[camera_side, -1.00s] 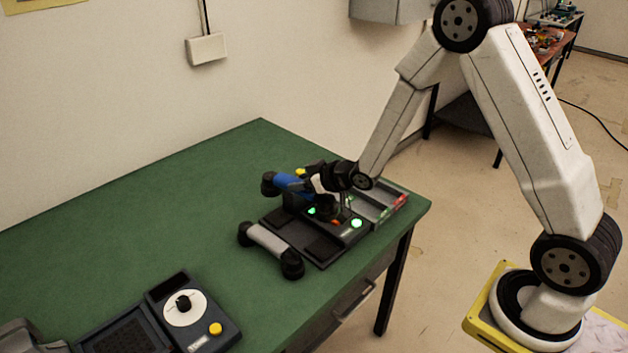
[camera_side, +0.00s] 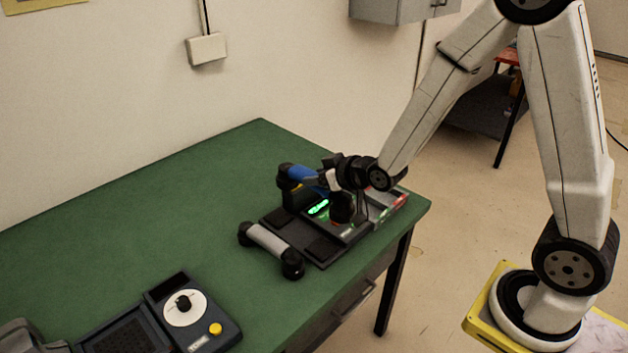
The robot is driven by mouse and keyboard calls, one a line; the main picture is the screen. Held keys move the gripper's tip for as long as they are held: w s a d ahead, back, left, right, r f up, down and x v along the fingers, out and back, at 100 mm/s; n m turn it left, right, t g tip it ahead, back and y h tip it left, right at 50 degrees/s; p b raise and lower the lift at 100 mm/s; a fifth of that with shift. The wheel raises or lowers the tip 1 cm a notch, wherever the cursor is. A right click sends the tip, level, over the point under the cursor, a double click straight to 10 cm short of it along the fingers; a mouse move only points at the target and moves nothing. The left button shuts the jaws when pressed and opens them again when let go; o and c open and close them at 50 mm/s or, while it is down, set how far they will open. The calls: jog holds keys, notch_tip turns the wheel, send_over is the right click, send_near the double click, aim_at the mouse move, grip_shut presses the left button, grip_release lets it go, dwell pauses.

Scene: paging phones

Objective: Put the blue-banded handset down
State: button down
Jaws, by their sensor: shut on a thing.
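The blue-banded handset (camera_side: 304,175) is black at its ends with a blue grip. My gripper (camera_side: 327,182) is shut on it and holds it over the dark phone base. One black end of the handset shows at the left, and the other hangs at the right in front of the base. Whether it touches the base cannot be told. The phone base (camera_side: 312,240) has a green-lit part, partly hidden by the handset and my gripper. A grey-banded handset (camera_side: 268,240) lies at the front left of the base.
The green table (camera_side: 150,215) has free room to the left and behind. Another dark unit with a white dial (camera_side: 186,308) and a yellow button stands at the front left. A tray with red parts (camera_side: 390,203) lies right of the base, near the table's right edge.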

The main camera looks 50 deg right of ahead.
jog(key=shift+v, duration=0.95)
jog(key=shift+a, duration=0.1)
jog(key=shift+d+f, duration=0.1)
jog(key=shift+d, duration=0.55)
jog(key=s+d+f, duration=0.1)
jog(key=s+d, duration=0.1)
jog(key=d, duration=0.5)
jog(key=s+d+f, duration=0.2)
jog(key=s+d, duration=0.1)
jog(key=d, duration=0.5)
jog(key=shift+s+d, duration=0.15)
jog(key=shift+d, duration=0.1)
